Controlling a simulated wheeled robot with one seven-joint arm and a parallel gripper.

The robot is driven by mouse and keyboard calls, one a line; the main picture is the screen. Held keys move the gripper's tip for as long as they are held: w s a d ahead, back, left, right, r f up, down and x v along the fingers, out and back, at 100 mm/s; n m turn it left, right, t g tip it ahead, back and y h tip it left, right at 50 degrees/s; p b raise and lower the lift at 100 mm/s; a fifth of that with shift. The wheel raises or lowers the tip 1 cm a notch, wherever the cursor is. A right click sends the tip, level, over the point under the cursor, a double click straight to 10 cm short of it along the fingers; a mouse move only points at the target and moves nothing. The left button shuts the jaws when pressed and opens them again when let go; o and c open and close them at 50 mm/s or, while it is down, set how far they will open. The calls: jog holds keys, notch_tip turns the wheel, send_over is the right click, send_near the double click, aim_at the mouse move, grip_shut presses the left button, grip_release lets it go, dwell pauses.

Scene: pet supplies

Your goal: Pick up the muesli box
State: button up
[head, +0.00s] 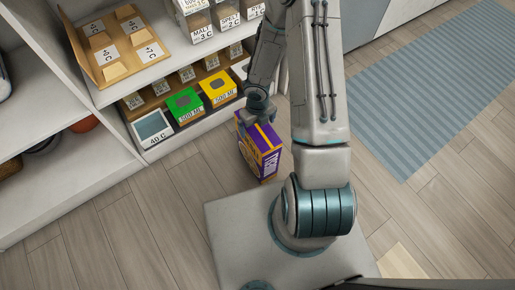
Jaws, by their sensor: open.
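A purple and yellow box (264,156), which I take as the muesli box, stands upright beside my base, just in front of the low shelf. Its lettering is too small to read. My gripper (258,121) is at the top of the box, pointing down, with its jaws open. The fingers partly hide the box's upper edge. I cannot tell whether they touch it.
The shelf unit (190,128) on the left holds a green box (185,106), a yellow box (218,88), a white 40 C item (152,128) and a cardboard tray (88,62) with small packs. A blue striped mat (430,95) lies right. The wooden floor (110,225) at front left is clear.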

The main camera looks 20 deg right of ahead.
notch_tip(320, 180, down, 4)
jog(key=b, duration=0.2)
jog(key=shift+s+b, duration=0.15)
jog(key=shift+b, duration=0.25)
jog(key=c, duration=1.9)
jog(key=shift+r, duration=0.1)
